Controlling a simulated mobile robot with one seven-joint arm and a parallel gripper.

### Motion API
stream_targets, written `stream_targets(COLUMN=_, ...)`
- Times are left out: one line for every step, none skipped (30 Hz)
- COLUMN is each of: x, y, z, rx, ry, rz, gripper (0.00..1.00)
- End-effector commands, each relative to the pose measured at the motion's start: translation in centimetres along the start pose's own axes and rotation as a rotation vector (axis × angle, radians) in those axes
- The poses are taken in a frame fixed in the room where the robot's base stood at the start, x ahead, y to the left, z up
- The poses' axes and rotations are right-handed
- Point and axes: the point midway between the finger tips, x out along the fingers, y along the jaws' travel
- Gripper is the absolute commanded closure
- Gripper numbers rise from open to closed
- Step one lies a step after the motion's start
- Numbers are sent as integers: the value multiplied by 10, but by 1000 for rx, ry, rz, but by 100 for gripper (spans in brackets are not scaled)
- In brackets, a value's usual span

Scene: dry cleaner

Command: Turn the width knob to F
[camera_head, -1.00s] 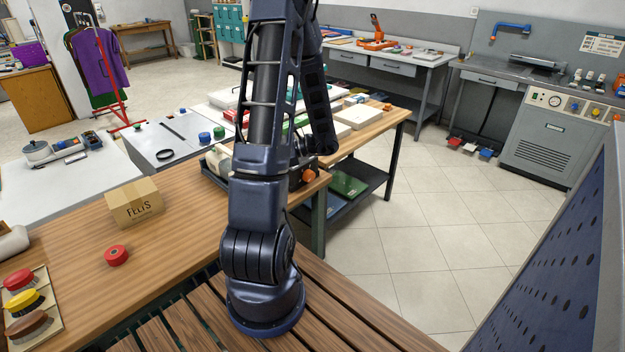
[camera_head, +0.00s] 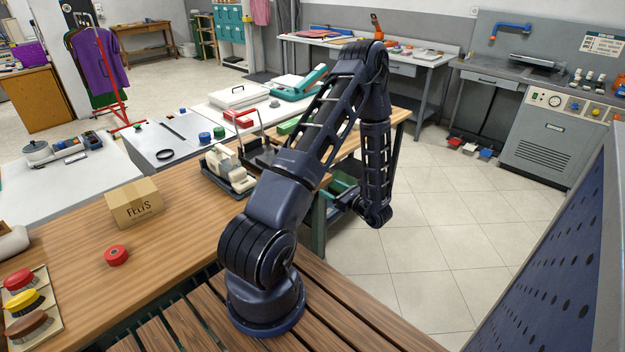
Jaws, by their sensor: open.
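A cream sewing machine (camera_head: 228,168) stands on the wooden table, with a dark frame beside it on its right. My gripper (camera_head: 338,198) is at the low end, turned left toward the table's edge. It is small, dark and partly covered, apart from any visible knob, and holds nothing I can see.
A felts box (camera_head: 135,204), a red round tin (camera_head: 116,255) and a tray of brushes (camera_head: 50,326) are on the wooden table (camera_head: 185,235). Green boxes lie on the shelf below. A blue perforated panel (camera_head: 560,265) stands at the right.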

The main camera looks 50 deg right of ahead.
Motion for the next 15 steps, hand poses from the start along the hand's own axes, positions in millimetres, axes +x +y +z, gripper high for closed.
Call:
stream_targets(x=3, y=0, z=0, rx=0, ry=-1, rz=1, gripper=32)
stream_targets(x=6, y=0, z=0, rx=0, ry=-1, rz=2, gripper=32)
stream_targets(x=10, y=1, z=0, rx=0, ry=-1, rz=4, gripper=32)
stream_targets(x=14, y=1, z=0, rx=0, ry=-1, rz=4, gripper=32)
stream_targets(x=18, y=0, z=0, rx=-1, ry=-1, rz=4, gripper=32)
stream_targets(x=25, y=1, z=0, rx=-1, ry=-2, rz=5, gripper=32)
stream_targets(x=30, y=1, z=0, rx=-1, ry=-2, rz=6, gripper=32)
stream_targets(x=35, y=1, z=1, rx=-1, ry=-2, rz=5, gripper=32)
stream_targets(x=42, y=1, z=1, rx=-1, ry=-2, rz=5, gripper=32)
stream_targets(x=47, y=1, z=1, rx=-1, ry=-2, rz=6, gripper=32)
stream_targets(x=53, y=1, z=1, rx=-1, ry=-1, rz=5, gripper=32)
stream_targets(x=60, y=1, z=0, rx=-1, ry=-1, rz=6, gripper=32)
stream_targets(x=65, y=1, z=0, rx=-1, ry=-1, rz=6, gripper=32)
stream_targets(x=70, y=1, z=0, rx=0, ry=-1, rz=5, gripper=32)
stream_targets(x=76, y=2, z=0, rx=0, ry=-1, rz=6, gripper=32)
